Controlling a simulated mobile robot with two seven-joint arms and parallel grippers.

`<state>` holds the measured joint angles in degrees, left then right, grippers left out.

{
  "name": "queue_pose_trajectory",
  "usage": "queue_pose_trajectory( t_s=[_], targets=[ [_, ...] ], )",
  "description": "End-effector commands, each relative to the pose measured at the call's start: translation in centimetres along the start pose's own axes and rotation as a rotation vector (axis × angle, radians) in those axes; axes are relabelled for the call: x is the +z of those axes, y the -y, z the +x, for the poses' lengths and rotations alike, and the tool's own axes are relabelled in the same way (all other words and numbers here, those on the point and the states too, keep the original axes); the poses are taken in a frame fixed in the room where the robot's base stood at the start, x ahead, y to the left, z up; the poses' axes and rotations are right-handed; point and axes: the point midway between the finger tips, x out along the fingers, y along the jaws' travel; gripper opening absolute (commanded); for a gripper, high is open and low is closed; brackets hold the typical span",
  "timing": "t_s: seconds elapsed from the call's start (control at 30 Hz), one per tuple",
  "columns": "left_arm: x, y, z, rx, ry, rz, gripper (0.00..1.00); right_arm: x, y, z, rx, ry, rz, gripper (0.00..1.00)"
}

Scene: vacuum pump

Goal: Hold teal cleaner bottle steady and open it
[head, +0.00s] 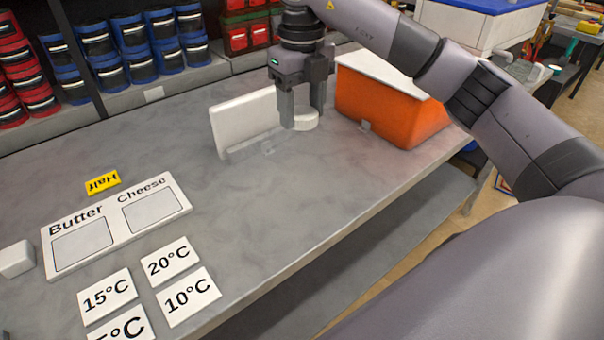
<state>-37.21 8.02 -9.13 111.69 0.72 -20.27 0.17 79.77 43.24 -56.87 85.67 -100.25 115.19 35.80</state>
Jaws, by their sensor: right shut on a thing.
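No teal cleaner bottle can be made out on the bench. A tiny teal item (571,47) shows far off at the top right, too small to identify. My right gripper (302,112) points down over the back part of the grey bench (230,200). It is shut on a small white round piece (304,124), partly hidden by the fingers. The piece is low, close to the bench top; I cannot tell whether it touches. My left gripper is out of view.
A white upright panel (243,122) stands just left of the right gripper, and an orange bin (385,105) just right. Butter/Cheese board (115,230), yellow Half tag (102,182) and temperature cards (188,297) lie front left. Blue containers (145,68) line the back. The middle bench is clear.

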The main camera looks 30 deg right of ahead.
Motion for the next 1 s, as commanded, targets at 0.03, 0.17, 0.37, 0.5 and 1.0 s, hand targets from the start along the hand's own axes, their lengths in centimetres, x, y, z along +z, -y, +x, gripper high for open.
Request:
queue_pose_trajectory(
  t_s=[0.03, 0.17, 0.37, 0.5, 1.0],
  targets=[
    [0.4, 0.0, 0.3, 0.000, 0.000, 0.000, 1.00, 0.0, -0.1, 1.5, 0.002, -0.004, -0.003, 0.19],
    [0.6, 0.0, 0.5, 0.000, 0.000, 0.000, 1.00, -0.1, 0.0, 4.2, 0.000, -0.005, -0.002, 0.19],
    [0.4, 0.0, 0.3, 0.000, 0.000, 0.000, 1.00, -0.1, 0.0, 8.3, -0.001, -0.002, -0.001, 0.19],
    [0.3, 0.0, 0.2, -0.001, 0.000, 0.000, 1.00, 0.0, 0.0, 9.7, 0.000, 0.000, -0.002, 0.19],
    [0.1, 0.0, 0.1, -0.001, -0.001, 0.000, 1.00, 0.0, 0.0, 14.1, 0.000, 0.002, -0.002, 0.19]
  ],
)
